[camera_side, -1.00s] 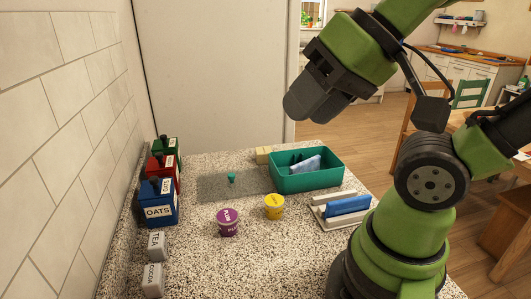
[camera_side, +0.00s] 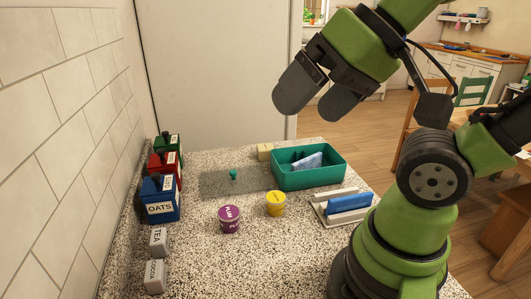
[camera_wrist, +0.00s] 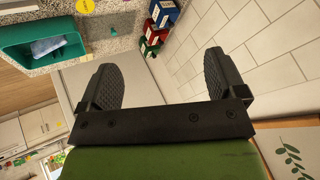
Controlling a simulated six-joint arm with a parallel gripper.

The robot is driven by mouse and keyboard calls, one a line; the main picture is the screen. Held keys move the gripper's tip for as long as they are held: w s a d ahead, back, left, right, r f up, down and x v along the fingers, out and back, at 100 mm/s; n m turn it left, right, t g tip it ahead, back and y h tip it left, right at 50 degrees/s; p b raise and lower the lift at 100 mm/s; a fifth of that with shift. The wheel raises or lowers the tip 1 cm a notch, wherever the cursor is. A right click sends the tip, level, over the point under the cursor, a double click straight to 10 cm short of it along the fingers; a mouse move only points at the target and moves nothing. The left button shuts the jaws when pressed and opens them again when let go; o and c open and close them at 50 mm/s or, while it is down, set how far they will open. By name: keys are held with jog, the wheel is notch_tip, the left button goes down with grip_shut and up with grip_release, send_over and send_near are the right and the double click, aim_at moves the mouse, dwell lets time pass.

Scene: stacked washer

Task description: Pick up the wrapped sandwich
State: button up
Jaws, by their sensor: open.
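My gripper (camera_side: 316,98) is open and empty, high above the counter and well above the green tub. In the wrist view its two dark ridged fingers (camera_wrist: 165,82) stand wide apart with nothing between them. A pale blue-white wrapped item (camera_side: 307,162), which looks like the wrapped sandwich, lies inside the green tub (camera_side: 322,181) with something dark beside it. It also shows in the wrist view, in the tub at upper left (camera_wrist: 46,46). The tub's wall hides its lower part.
A purple tub (camera_side: 229,219) and a yellow tub (camera_side: 275,204) stand in front. A rack with a blue item (camera_side: 349,204) is at right. Canisters, including blue OATS (camera_side: 160,200), line the left wall.

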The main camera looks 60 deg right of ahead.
jog(key=w+d+r+m+h, duration=0.15)
jog(key=w+d, duration=0.45)
jog(key=w, duration=0.6)
jog(key=m+g+h, duration=0.3)
jog(key=m, duration=0.2)
send_over(266, 147)
jog(key=s+a, duration=0.1)
jog(key=s, duration=0.1)
notch_tip(266, 147, down, 25)
jog(key=shift+w+f, duration=0.1)
jog(key=shift+w, duration=0.05)
jog(key=x, duration=0.4)
jog(key=shift+s+a+f, duration=0.1)
jog(key=shift+s+f, duration=0.15)
jog(key=shift+x, duration=0.9)
